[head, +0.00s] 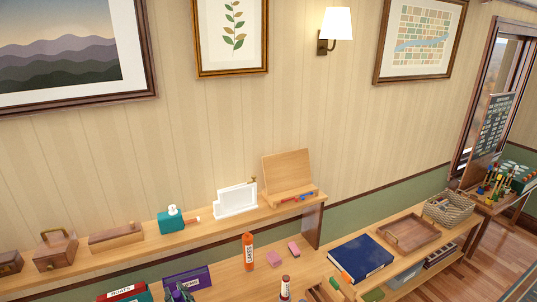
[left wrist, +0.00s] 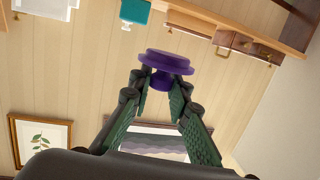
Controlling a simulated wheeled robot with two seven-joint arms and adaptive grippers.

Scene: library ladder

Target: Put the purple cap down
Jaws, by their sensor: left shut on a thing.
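The purple cap (left wrist: 166,62) is a round, stepped disc with a short stem, seen in the left wrist view. My left gripper (left wrist: 161,92) is shut on its stem, and the wide disc sticks out beyond the fingertips. My right gripper is in neither view.
A wall shelf (head: 220,228) carries wooden boxes, a teal dispenser (head: 170,219), a white holder (head: 236,201) and a wooden stand (head: 287,176). Below stand an orange bottle (head: 248,252), pink blocks (head: 274,259), a blue book (head: 360,259) and a wooden tray (head: 409,233).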

